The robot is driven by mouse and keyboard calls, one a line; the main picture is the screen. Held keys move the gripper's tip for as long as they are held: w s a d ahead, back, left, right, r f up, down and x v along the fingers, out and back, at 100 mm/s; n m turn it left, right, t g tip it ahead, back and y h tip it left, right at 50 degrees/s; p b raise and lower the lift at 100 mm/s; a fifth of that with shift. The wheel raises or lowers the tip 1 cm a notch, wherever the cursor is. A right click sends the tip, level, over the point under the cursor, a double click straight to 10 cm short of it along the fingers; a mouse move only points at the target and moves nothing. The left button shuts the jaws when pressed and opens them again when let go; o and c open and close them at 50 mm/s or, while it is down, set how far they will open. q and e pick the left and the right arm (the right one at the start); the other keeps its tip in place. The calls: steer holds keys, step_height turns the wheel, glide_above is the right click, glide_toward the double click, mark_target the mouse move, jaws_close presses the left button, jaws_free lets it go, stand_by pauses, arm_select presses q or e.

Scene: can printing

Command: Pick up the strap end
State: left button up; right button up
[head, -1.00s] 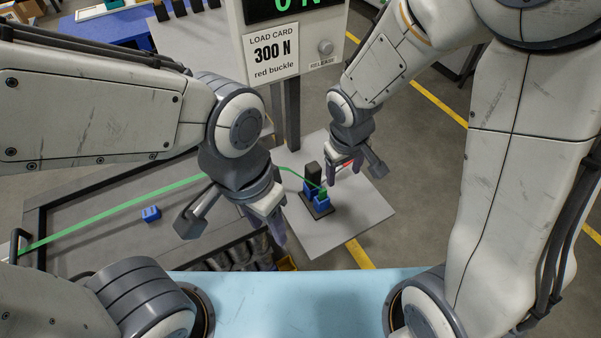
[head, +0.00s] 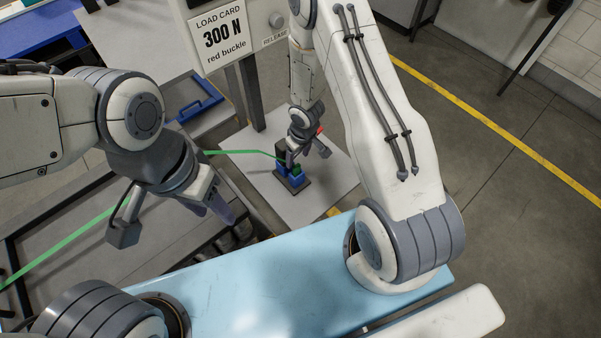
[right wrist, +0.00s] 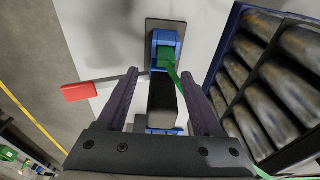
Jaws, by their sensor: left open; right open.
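The green strap (head: 242,152) runs from the lower left, behind my left gripper, to a blue and black clamp fixture (head: 293,184) on a grey plate. In the right wrist view, the green strap end (right wrist: 167,58) lies at the blue clamp (right wrist: 166,38). My right gripper (head: 305,150) is open at the fixture. In the right wrist view, its fingers (right wrist: 160,76) stand either side of the black block (right wrist: 161,100), with the strap near the right finger; contact cannot be told. My left gripper (head: 168,215) is open and empty above the grey table, left of the fixture.
A red lever (right wrist: 88,90) sticks out left of the fixture in the right wrist view. A rack of cylinders (right wrist: 270,70) stands close on the right there. A post with the load card (head: 222,38) rises behind the plate. The grey plate (head: 330,165) is clear around the fixture.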

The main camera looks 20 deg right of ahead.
mark_target(296, 166)
steer(key=f+b, duration=0.2)
steer(key=f, duration=0.2)
steer(key=shift+s+a+f+b, duration=0.1)
steer(key=shift+s+a+b, duration=0.15)
steer(key=shift+a+b, duration=0.15)
steer(key=shift+w+f, duration=0.15)
steer(key=shift+f, duration=0.45)
jaws_close()
